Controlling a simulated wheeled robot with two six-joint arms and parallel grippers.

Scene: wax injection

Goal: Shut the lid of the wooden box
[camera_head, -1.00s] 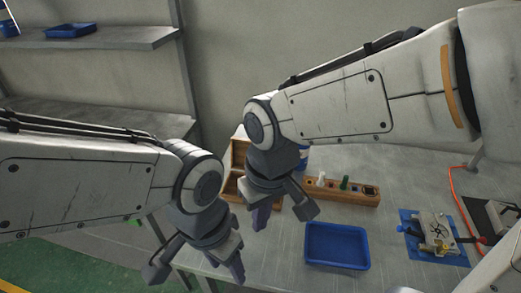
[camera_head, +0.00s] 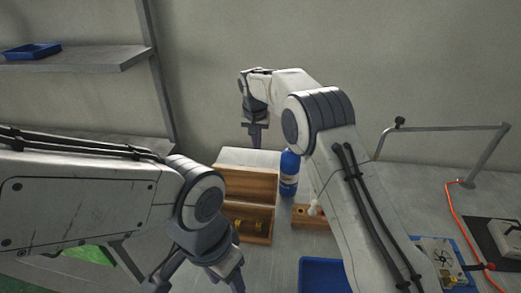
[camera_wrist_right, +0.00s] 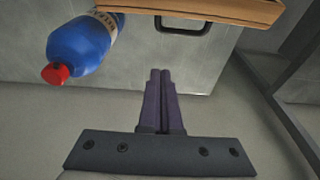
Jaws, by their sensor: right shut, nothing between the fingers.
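The wooden box (camera_head: 262,240) stands on the table with its lid (camera_head: 248,184) open and raised at the back. Several yellow items lie inside it; my left arm hides its left part. My right gripper (camera_head: 255,134) is beyond the raised lid, above its top edge, pointing down. In the right wrist view my right gripper (camera_wrist_right: 160,73) is shut and empty, apart from the wooden edge (camera_wrist_right: 215,10) at the top. My left gripper (camera_head: 234,278) hangs in front of the box at the lower edge; its jaw opening is unclear.
A blue bottle (camera_head: 289,173) stands right of the lid; its red cap (camera_wrist_right: 55,73) shows in the wrist view. A wooden block (camera_head: 309,216) and blue tray (camera_head: 320,275) are partly hidden by my right arm. A blue mat with a fixture (camera_head: 440,255) lies farther right.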

